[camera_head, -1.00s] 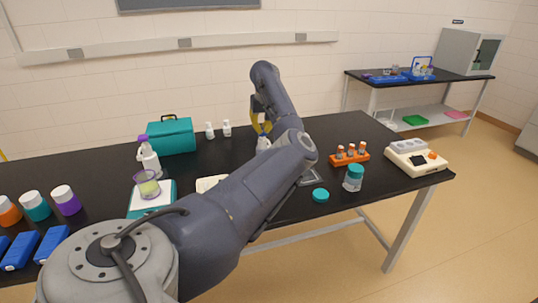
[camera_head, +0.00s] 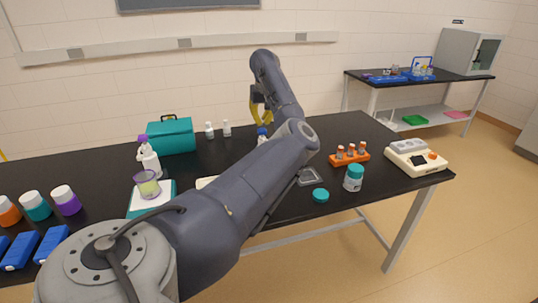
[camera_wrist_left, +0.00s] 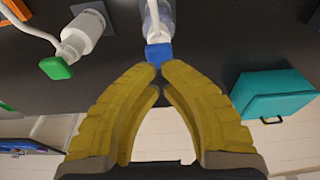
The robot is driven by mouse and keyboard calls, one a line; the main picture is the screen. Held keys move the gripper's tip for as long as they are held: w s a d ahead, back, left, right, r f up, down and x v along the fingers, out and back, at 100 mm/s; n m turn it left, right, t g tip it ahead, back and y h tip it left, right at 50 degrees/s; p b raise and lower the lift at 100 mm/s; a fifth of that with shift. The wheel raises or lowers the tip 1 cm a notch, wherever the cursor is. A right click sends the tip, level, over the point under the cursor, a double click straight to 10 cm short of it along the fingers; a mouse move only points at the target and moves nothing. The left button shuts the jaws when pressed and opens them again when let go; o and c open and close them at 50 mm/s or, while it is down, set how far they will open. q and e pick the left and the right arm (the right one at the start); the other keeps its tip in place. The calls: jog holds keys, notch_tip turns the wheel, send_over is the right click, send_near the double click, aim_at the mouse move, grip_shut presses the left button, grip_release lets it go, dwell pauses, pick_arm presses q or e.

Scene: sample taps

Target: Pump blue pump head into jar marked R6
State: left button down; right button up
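The blue pump head (camera_wrist_left: 158,54) tops a pale bottle (camera_wrist_left: 166,18) in the left wrist view. It also shows in the head view (camera_head: 262,131), just below my left gripper (camera_head: 262,112). My left gripper's yellow fingers (camera_wrist_left: 160,72) meet at their tips, with nothing seen between them. The tips are close to the blue head; whether they touch it I cannot tell. A green pump head (camera_wrist_left: 55,68) on a white bottle is beside it in the left wrist view. I cannot read an R6 mark on any jar. My right gripper is not in view.
A teal case (camera_head: 171,136), a purple-topped bottle (camera_head: 149,158) and a cup on a scale (camera_head: 147,186) stand left. An orange rack (camera_head: 349,155), a teal-lidded jar (camera_head: 354,178), a loose teal lid (camera_head: 320,195) and a cream device (camera_head: 415,158) are right. My arm hides the table's middle.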

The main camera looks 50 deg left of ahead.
pick_arm(q)
jog(key=shift+r, duration=0.1)
dwell(0.3)
jog(key=shift+r, duration=2.9)
